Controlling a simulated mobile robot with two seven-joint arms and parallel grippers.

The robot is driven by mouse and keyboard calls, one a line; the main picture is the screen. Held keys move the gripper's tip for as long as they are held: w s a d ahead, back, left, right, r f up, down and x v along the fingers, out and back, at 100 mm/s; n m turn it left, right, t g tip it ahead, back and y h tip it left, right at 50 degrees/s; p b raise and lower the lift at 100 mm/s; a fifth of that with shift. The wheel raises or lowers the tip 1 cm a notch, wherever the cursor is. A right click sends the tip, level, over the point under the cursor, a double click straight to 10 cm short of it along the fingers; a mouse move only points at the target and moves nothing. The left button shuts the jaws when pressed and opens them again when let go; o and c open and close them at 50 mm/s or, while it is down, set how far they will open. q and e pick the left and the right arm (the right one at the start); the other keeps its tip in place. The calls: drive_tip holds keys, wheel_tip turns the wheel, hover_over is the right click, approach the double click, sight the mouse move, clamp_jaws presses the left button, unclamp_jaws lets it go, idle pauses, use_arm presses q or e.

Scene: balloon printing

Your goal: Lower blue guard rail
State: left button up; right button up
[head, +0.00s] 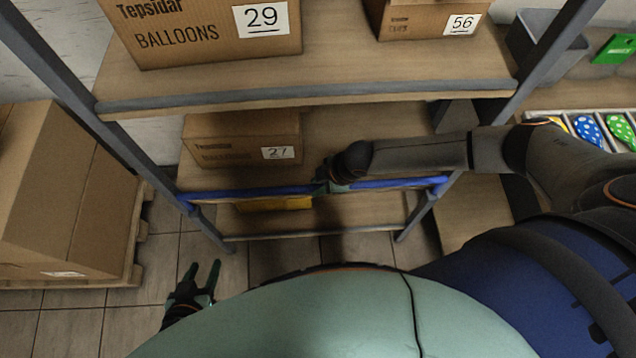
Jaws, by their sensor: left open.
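The blue guard rail (250,192) runs across the front of the middle shelf, between the two front posts of the rack. My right gripper (332,186) is at the middle of the rail, with its fingers closed around it and hiding a short stretch. My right arm reaches in from the right, over the shelf. My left gripper (206,275) is open and empty, low at the left over the tiled floor and apart from the rail.
A cardboard box marked 27 (235,140) stands on the middle shelf behind the rail. Boxes marked 29 (205,45) and 56 (425,20) are on the upper shelf. A yellow item (275,204) shows below the rail. A large carton (65,190) on a pallet stands at the left.

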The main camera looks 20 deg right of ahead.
clamp_jaws()
idle(0.9)
